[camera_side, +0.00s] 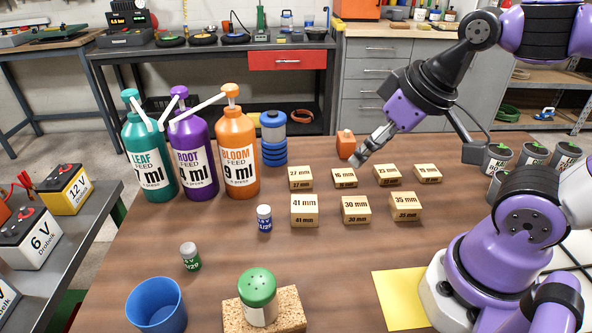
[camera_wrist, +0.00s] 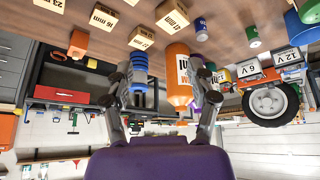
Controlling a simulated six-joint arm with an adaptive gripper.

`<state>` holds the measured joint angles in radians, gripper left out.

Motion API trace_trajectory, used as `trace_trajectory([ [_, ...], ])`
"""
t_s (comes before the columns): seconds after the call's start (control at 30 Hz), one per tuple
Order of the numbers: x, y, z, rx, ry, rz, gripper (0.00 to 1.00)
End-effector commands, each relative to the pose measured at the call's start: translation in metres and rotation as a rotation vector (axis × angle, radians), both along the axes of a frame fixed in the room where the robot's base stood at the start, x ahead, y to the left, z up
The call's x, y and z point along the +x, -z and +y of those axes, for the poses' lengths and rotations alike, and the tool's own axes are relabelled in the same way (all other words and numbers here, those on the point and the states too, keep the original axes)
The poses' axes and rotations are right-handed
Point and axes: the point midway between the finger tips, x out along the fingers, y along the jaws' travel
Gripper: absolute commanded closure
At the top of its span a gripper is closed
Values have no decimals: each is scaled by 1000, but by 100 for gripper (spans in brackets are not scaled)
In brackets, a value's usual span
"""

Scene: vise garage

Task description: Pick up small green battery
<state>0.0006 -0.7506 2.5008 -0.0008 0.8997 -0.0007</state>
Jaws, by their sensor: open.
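The small green battery (camera_side: 190,256) stands upright on the wooden table at the left front, behind the blue cup (camera_side: 157,305). It has a pale top and a dark green lower part. In the wrist view it appears upside down as a small green cylinder (camera_wrist: 252,37). My gripper (camera_side: 357,157) is at the back middle of the table, above and behind the wooden blocks, far from the battery. In the wrist view its two fingers (camera_wrist: 165,88) are spread with nothing held between them.
A blue battery (camera_side: 264,219) stands between the green one and the wooden blocks (camera_side: 304,210). Tall pump bottles (camera_side: 238,145) stand at the back left. A green-topped shaker (camera_side: 258,297) sits on a cork block (camera_side: 288,309). Table around the green battery is clear.

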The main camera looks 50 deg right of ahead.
Motion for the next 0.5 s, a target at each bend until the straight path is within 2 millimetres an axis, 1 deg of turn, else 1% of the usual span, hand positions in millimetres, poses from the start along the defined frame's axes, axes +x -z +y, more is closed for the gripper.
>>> trace_trajectory([
  [0.13,6,3,4,27,21,7,35],
  [0.27,29,18,21,161,110,38,35],
  [0.37,53,39,46,358,241,95,35],
  [0.4,62,48,57,455,307,128,35],
  [0.47,73,61,74,605,416,189,35],
  [0.5,80,70,85,708,496,238,35],
])
